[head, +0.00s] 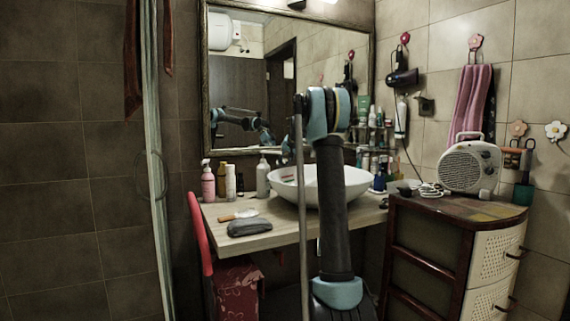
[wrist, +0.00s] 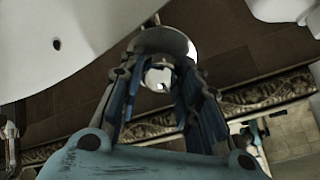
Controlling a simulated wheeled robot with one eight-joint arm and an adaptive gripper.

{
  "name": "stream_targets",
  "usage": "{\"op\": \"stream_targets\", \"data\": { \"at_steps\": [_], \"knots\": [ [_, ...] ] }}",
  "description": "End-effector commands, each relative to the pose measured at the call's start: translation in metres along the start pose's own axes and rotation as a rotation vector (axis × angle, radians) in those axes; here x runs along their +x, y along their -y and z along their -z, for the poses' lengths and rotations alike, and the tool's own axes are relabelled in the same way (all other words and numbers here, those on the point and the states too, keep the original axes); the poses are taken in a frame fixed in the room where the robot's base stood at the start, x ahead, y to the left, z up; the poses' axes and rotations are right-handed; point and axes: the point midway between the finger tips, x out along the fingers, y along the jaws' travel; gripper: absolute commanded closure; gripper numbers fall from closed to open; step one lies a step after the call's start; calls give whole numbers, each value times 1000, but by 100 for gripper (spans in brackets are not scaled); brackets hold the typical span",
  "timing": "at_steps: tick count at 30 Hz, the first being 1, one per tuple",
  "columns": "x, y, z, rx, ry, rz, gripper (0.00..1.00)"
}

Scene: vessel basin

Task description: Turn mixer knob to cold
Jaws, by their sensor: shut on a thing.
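The mixer knob (wrist: 165,42) is a rounded metal piece in the upper middle of the wrist view, with a thin lever or rod sticking up beside it. My gripper (wrist: 160,72) has its two fingers on either side of the knob and is shut on it. The fingertips partly cover the knob, so the exact contact is hard to see. In the head view my own arm hides the mixer and gripper. The white vessel basin (head: 288,184) stands on the wooden counter (head: 270,236); its rim and a dark hole also show in the wrist view (wrist: 75,35).
A framed mirror (head: 290,60) hangs behind the basin and reflects my arm. Bottles (head: 208,184) stand left of the basin, and a dark pouch (head: 249,227) lies in front. A cabinet (head: 430,240) with a fan heater (head: 468,166) stands at right.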

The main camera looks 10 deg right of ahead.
Motion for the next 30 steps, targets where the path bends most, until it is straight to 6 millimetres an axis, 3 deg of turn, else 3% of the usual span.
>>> {"op": "stream_targets", "data": {
  "at_steps": [18,30],
  "knots": [
    [0,-2,1,577,-4,-58,93],
    [0,-3,0,865,-5,-86,93]
  ]
}}
